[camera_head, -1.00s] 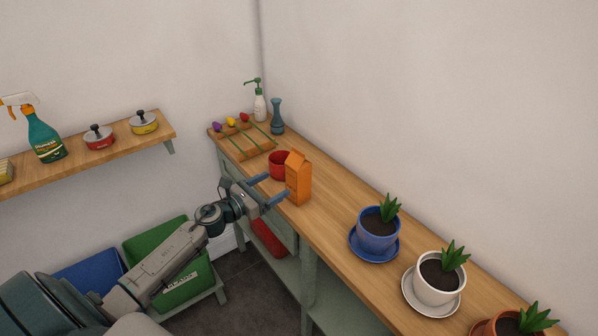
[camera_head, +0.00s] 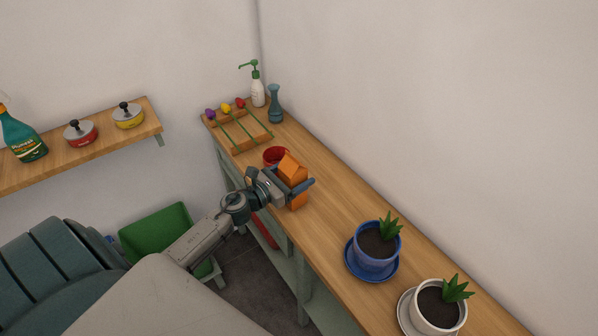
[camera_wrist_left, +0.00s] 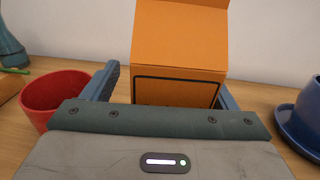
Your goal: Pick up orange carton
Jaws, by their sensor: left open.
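The orange carton (camera_head: 292,168) stands upright on the wooden counter, just in front of the red cup. In the left wrist view the carton (camera_wrist_left: 178,50) fills the middle, between the two blue-grey fingers. My left gripper (camera_head: 297,188) is open, with one finger on each side of the carton; the palm hides the carton's lower part in the wrist view. I cannot tell whether either finger touches it. My right gripper is not in view.
The red cup (camera_head: 275,156) stands close to the gripper on its far side. A blue plant pot (camera_head: 375,262) on a saucer stands nearer on the counter (camera_head: 325,208). A rack (camera_head: 252,145), a blue vase (camera_head: 275,108) and a pump bottle (camera_head: 258,92) are at the far end.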

